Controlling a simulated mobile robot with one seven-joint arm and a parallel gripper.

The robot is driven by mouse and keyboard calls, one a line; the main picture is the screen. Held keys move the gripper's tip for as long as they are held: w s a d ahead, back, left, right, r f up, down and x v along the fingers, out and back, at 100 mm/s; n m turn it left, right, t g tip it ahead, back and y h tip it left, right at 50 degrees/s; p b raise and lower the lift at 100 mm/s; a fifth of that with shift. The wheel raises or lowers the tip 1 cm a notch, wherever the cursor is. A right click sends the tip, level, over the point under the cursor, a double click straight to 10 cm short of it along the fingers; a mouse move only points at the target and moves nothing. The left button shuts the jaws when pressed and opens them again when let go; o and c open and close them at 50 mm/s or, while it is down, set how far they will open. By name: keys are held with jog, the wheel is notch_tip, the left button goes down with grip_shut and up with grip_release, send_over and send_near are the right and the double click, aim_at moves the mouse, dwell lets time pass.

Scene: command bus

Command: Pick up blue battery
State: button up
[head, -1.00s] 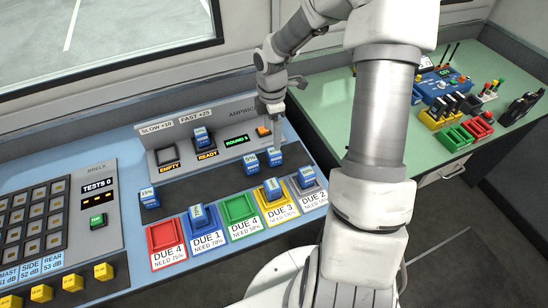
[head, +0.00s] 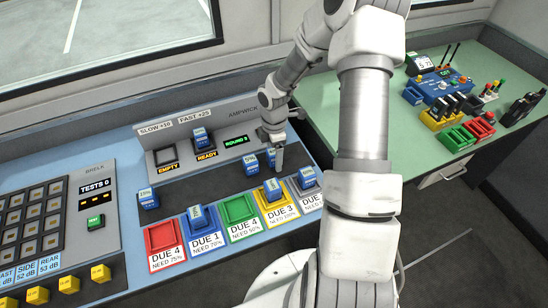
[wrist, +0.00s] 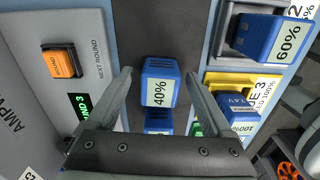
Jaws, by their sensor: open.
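Several blue batteries with percentage labels are on the charging console. In the wrist view a blue battery marked 40% (wrist: 158,88) stands between the two fingers of my gripper (wrist: 158,82), which is open. The fingers lie on either side of it, and I cannot tell whether they touch it. Another blue battery (wrist: 158,122) is partly hidden behind my gripper's body. In the head view my gripper (head: 278,160) is low over the dark strip, hiding much of the 40% battery. A blue battery (head: 250,165) stands just left of it, and another (head: 148,198) stands at the strip's left end.
Red (head: 163,237), blue, green (head: 238,209), yellow and grey trays line the front; the blue, yellow and grey ones hold batteries. Behind are an EMPTY charger slot (head: 166,157) and a READY slot holding a battery (head: 200,137). An orange NEXT ROUND button (wrist: 62,62) is close by.

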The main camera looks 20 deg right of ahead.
grip_shut()
jog(key=shift+r, duration=0.2)
dwell(0.3)
jog(key=shift+w+r, duration=0.1)
jog(key=shift+r, duration=0.2)
jog(key=r, duration=0.4)
jog(key=shift+s+d+p, duration=0.2)
jog(key=shift+d+p, duration=0.15)
jog(key=s+d+r+p, duration=0.1)
jog(key=s+d+r, duration=0.4)
jog(key=d, duration=0.4)
jog(key=shift+s+r, duration=0.4)
jog(key=shift+r, duration=0.15)
